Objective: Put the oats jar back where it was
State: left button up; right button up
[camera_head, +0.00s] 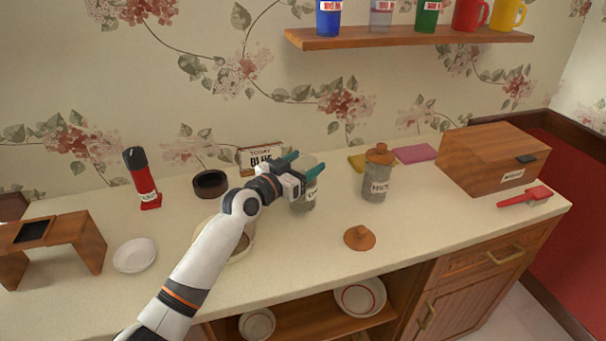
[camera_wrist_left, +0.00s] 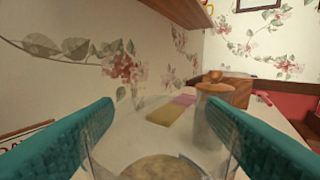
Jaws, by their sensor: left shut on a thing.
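My left gripper (camera_head: 302,163) is shut on the oats jar (camera_head: 306,197), a clear glass jar with a white label partly hidden by the gripper. The jar is upright and has no lid. In the left wrist view its open glass rim and pale contents (camera_wrist_left: 165,168) show between the teal fingers. I cannot tell whether its base touches the counter. A loose round wooden lid (camera_head: 360,238) lies on the counter in front and to the right. A similar labelled jar (camera_head: 376,184) with its wooden lid on stands to the right. My right gripper is not in view.
A sign (camera_head: 261,157) reading "TODAY BLUE" stands at the wall. A dark bowl (camera_head: 210,185) and red bottle (camera_head: 143,182) stand left. Yellow and pink pads (camera_head: 416,154) lie behind the lidded jar. A wooden box (camera_head: 494,158) stands right. The shelf (camera_head: 410,38) holds several cups.

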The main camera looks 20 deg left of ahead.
pick_arm(q)
jog(key=shift+w+f, duration=0.1)
jog(key=shift+f, duration=1)
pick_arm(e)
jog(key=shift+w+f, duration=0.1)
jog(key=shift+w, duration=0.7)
pick_arm(q)
jog(key=shift+f, duration=0.1)
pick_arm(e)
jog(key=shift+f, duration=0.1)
pick_arm(q)
jog(key=o, duration=0.8)
jog(key=shift+f+b, duration=0.2)
jog(key=shift+b, duration=0.1)
jog(key=o, duration=0.5)
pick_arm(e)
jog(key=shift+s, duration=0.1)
pick_arm(q)
jog(key=shift+s+r, duration=0.2)
